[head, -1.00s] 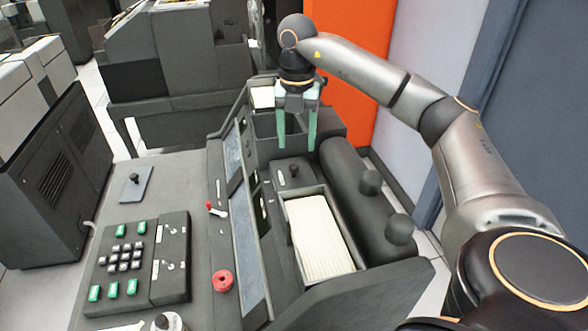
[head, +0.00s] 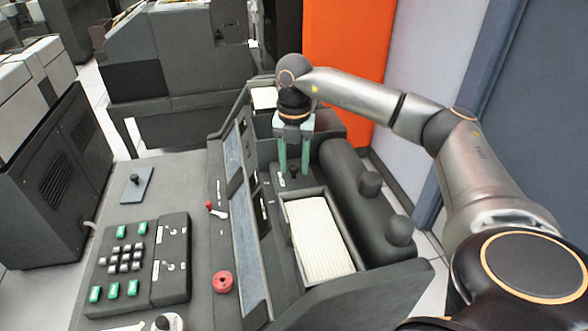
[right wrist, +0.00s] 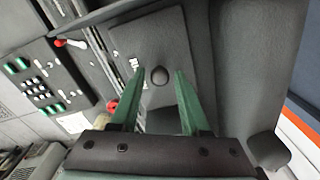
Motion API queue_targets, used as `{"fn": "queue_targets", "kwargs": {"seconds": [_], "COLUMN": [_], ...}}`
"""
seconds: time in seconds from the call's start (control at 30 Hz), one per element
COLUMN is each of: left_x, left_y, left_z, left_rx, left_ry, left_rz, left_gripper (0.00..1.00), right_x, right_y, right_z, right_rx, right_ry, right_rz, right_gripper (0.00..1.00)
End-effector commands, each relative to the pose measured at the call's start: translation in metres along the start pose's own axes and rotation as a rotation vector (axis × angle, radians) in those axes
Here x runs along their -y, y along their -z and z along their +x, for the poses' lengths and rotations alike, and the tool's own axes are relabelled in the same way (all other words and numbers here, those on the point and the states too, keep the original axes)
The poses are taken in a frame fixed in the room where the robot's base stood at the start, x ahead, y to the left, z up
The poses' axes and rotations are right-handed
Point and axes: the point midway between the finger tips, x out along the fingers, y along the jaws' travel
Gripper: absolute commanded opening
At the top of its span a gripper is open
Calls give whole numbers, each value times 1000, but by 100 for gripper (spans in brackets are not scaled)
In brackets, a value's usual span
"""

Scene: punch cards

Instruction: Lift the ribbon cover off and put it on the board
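The ribbon cover appears to be the dark flat plate with a round black knob, seen in the right wrist view (right wrist: 155,40) and, partly hidden, in the head view (head: 287,183). My right gripper (head: 293,170) points down over it, open and empty. In the right wrist view its green fingertips (right wrist: 159,74) stand apart on either side of the knob (right wrist: 159,76). I cannot tell whether they reach down to the knob's height. The cover lies in the machine. I cannot tell for sure which surface is the board. My left gripper is not in view.
A bin of cream cards (head: 318,240) sits in front of the cover. A dark roller-like housing (head: 365,205) with two knobs runs along its right. The desk (head: 180,190) at left holds a keypad (head: 125,258), a red knob (head: 222,281) and a grey plate (head: 134,186) with a knob.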

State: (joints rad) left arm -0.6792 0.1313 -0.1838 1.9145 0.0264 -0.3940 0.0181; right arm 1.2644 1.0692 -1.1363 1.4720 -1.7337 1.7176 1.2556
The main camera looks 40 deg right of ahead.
Motion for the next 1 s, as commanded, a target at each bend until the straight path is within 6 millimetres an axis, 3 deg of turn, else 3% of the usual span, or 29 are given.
{"fn": "queue_targets", "kwargs": {"seconds": [0.03, 0.4, 1.0], "left_x": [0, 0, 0], "left_y": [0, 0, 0], "left_z": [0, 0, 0], "left_rx": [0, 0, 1], "left_ry": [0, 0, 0], "left_rz": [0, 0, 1], "left_gripper": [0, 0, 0], "right_x": [0, 0, 0], "right_y": [0, 0, 0], "right_z": [0, 0, 0], "right_rx": [0, 0, 0], "right_ry": [0, 0, -1], "right_rz": [0, 0, 0], "right_gripper": [39, 0, 0]}}
